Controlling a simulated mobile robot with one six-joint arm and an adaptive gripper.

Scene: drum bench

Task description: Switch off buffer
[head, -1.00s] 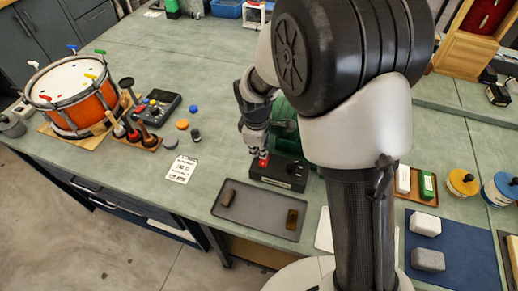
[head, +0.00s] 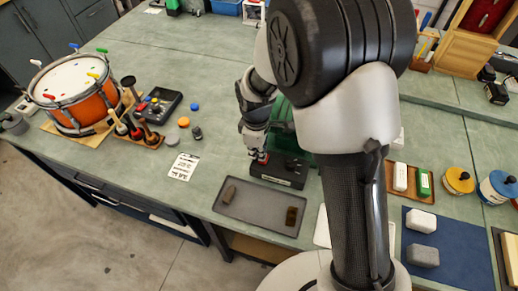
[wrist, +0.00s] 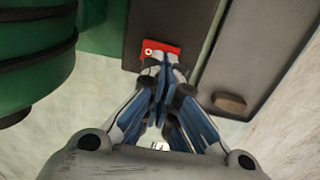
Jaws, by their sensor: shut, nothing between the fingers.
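The buffer is a green machine (head: 283,125) with a black control box (head: 279,170) at its front. My arm hides part of the green machine in the head view.
A grey tray (head: 250,211) with two small brown blocks lies in front of the box. An orange drum (head: 83,103) and a tool stand (head: 140,130) are at the left. A blue mat (head: 455,262) with two blocks lies at the right. A white card (head: 182,166) lies on open bench.

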